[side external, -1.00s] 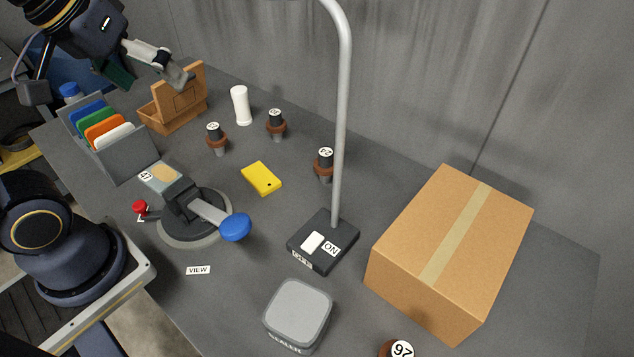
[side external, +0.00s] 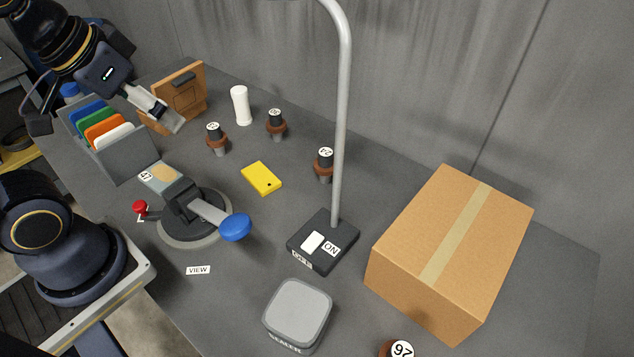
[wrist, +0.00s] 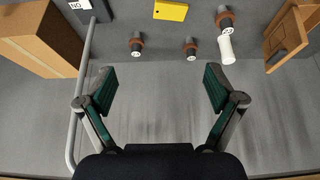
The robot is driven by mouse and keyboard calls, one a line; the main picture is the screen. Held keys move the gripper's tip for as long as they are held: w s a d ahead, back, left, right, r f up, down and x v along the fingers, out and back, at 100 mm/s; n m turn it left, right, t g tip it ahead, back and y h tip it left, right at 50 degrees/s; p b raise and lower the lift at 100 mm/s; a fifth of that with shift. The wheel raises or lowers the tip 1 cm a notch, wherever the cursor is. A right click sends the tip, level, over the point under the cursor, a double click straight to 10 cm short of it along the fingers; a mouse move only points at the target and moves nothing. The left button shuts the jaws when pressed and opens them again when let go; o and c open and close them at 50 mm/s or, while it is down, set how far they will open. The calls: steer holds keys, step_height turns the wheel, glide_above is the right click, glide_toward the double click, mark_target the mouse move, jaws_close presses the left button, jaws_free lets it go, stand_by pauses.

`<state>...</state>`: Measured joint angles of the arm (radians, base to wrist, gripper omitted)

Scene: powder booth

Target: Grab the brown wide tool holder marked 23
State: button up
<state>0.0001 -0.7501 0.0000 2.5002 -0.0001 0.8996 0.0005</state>
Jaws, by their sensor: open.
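Several dark tool holders with brown collars and round white number labels stand upright on the grey table. One (side external: 216,140) is left of centre, one (side external: 276,125) is behind it to the right, and one (side external: 323,166) is beside the lamp post. These three also show in the wrist view (wrist: 224,18), (wrist: 190,47), (wrist: 137,42). Their labels are too small to read surely, so I cannot tell which is 23. Another, marked 97 (side external: 397,350), is cut off at the bottom edge. My gripper (side external: 172,118) is open and empty (wrist: 160,80), above the table's left back, apart from the holders.
A white cylinder (side external: 241,106) stands near the back holder. A wooden stand (side external: 186,88) and a rack of coloured plates (side external: 135,160) are near my gripper. A lamp post (side external: 340,120), a cardboard box (side external: 450,250), a yellow block (side external: 261,178) and a round fixture (side external: 175,238) occupy the table.

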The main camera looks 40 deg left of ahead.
steer(key=c, duration=0.4)
steer(key=shift+c, duration=0.2)
step_height(320, 180, up, 3)
steer(key=w, duration=0.1)
steer(key=n+g, duration=0.4)
steer(key=g, duration=0.2)
glide_above(213, 126)
step_height(213, 126, down, 11)
steer(key=f, duration=0.6)
steer(key=s+f, duration=0.1)
steer(key=f, duration=0.2)
steer(key=shift+d+f, duration=0.25)
steer(key=shift+f, duration=0.05)
steer(key=shift+w+a+f, duration=0.1)
steer(key=shift+w+f, duration=0.05)
steer(key=shift+f, duration=0.85)
steer(key=shift+w+a+f, duration=0.1)
steer(key=shift+w+f, duration=0.05)
steer(key=shift+f, duration=0.85)
steer(key=shift+w+a+f, duration=0.1)
steer(key=shift+w+f, duration=0.05)
steer(key=shift+f, duration=0.85)
